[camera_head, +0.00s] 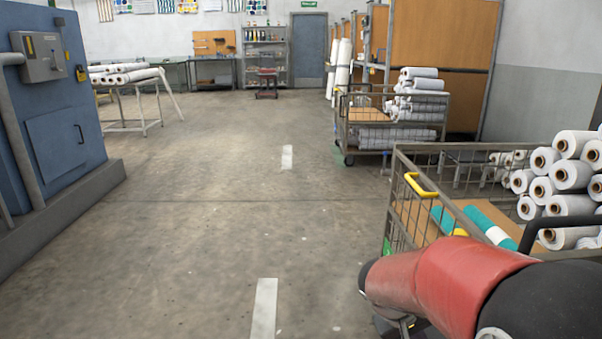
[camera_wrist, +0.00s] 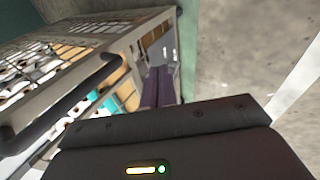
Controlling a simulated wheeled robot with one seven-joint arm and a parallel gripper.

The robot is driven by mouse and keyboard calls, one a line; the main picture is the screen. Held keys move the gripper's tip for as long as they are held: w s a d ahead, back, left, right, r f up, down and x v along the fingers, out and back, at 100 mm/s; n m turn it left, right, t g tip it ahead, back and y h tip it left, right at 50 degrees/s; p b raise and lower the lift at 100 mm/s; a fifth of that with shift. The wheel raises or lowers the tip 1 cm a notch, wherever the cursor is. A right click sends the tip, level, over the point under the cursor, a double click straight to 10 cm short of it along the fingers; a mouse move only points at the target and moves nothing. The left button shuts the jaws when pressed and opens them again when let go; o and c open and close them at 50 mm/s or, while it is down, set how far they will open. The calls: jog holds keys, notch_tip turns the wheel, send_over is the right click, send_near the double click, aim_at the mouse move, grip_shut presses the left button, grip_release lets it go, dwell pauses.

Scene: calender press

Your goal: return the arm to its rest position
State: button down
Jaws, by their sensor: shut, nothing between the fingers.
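My arm (camera_head: 450,285), with a red link and black joints, reaches across the bottom right of the head view, in front of a wire cart. My gripper (camera_wrist: 160,70) shows in the wrist view, its two dark purplish fingers side by side and shut, with nothing between them. In the head view the fingers are hidden or out of frame. The wrist view is tilted, with the cart at its left and bare floor at its right.
Another loaded cart (camera_head: 390,140) stands behind. A blue machine (camera_head: 60,135) is at left. The middle floor (camera_head: 215,190) is clear.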

jog(key=s+a+r+m+t+y+p, duration=0.1)
jog(key=s+a+r+t+y, duration=0.3)
jog(key=s+r, duration=0.8)
jog(key=s+a+y+p, duration=0.1)
jog(key=s+a+y, duration=0.1)
jog(key=s+a, duration=0.1)
jog(key=shift+a+r+m, duration=0.2)
jog(key=shift+a+m, duration=0.1)
jog(key=shift+a, duration=0.25)
jog(key=shift+a, duration=0.15)
